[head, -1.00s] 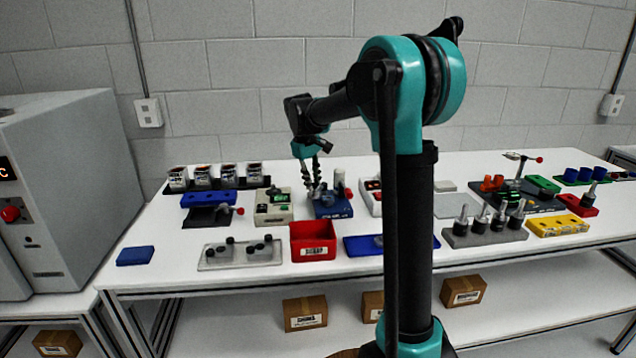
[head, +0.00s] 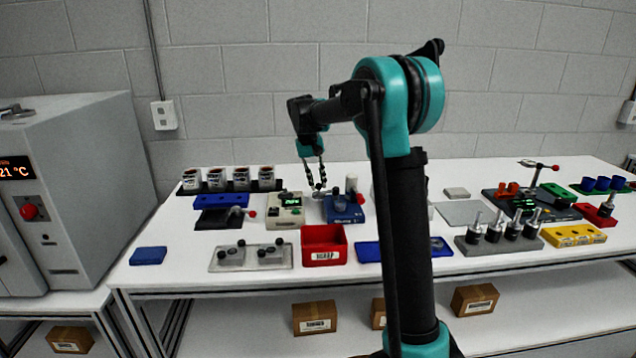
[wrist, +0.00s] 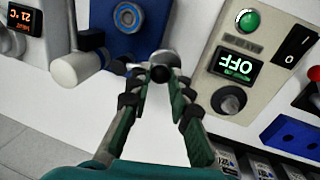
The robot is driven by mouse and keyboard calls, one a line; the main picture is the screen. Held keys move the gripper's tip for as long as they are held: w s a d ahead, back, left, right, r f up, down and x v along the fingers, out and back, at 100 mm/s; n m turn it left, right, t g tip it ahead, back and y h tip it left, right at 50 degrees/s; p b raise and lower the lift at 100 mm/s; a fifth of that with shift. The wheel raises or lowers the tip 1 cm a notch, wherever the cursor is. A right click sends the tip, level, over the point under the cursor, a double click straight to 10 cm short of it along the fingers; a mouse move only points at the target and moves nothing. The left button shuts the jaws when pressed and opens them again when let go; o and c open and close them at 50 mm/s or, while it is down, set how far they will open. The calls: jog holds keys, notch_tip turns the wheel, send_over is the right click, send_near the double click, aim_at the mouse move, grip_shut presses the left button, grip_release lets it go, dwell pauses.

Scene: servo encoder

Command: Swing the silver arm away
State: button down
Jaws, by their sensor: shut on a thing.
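The blue fixture (head: 346,216) stands on the table, with a pale silver post (head: 352,185) at its back. In the wrist view, the blue fixture (wrist: 112,30) shows a round metal-ringed opening with nothing over it. The silver arm (wrist: 104,58) runs from the thick post (wrist: 78,72) past the fixture's edge, partly hidden by a finger. Its dark-tipped end (wrist: 160,66) lies between my fingertips. My gripper (head: 319,190) is shut on that end, just left of the blue fixture in the head view. It also shows in the wrist view (wrist: 158,84).
A beige control box (head: 286,212) with a lit green button and an "OFF" display (wrist: 238,66) stands close on the gripper's other side. A red bin (head: 324,246) is in front. Several labelled cups (head: 229,180) stand behind left. A narrow white table strip separates box and fixture.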

dwell(0.3)
jog(key=c, duration=1.4)
grip_release()
notch_tip(320, 180, up, 12)
jog(key=a, duration=0.2)
jog(key=shift+a, duration=0.2)
jog(key=shift+f, duration=0.1)
